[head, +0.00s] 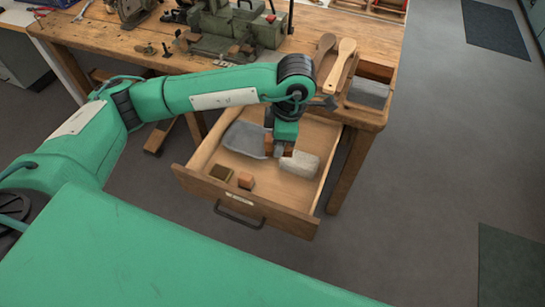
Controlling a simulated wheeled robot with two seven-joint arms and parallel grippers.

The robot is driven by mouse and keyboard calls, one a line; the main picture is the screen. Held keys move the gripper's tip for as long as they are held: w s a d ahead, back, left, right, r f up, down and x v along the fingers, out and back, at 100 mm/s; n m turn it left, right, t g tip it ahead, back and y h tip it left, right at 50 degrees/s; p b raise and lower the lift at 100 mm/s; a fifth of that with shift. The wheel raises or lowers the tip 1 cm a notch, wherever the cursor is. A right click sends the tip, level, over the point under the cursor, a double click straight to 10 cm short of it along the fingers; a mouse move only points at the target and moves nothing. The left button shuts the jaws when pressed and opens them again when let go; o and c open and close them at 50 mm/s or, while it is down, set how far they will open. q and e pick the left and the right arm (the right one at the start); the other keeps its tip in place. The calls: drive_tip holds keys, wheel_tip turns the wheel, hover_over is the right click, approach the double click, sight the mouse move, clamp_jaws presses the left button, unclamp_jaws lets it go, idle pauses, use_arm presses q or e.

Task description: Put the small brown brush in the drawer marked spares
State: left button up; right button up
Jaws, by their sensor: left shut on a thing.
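My left gripper (279,149) reaches down inside the open wooden drawer (306,222) under the bench. It is shut on a small brown piece (268,146), which looks like the small brown brush; the fingers and wrist hide much of it. Whether it touches the drawer floor I cannot tell. The drawer front carries a pale label (240,200), too small to read, above a dark handle (239,216). My right gripper is not in view.
The drawer holds a grey cloth or bag (246,139), a pale block (300,163), a dark-topped brown block (221,172) and a small orange-brown block (246,181). Wooden-handled brushes (344,57) lie on the bench (360,30) above. A green machine (235,25) stands behind.

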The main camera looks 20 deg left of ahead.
use_arm(q)
drive_tip(key=w+d+f+n+g+h+b, duration=0.1)
drive_tip(key=w+d+f+n+h+b, duration=0.2)
drive_tip(key=n, duration=0.9)
drive_tip(key=n+y+b, duration=0.1)
drive_tip(key=n, duration=0.1)
approach(289, 193)
drive_tip(key=f, duration=0.3)
drive_tip(key=s+f, duration=0.1)
drive_tip(key=f, duration=0.1)
drive_tip(key=shift+d+f, duration=0.2)
drive_tip(key=shift+f, duration=0.05)
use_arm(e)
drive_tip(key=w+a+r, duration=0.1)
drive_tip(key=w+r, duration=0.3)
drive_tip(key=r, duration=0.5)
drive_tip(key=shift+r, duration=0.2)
use_arm(q)
drive_tip(key=shift+f, duration=0.1)
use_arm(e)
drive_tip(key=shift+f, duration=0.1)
use_arm(q)
drive_tip(key=o, duration=1)
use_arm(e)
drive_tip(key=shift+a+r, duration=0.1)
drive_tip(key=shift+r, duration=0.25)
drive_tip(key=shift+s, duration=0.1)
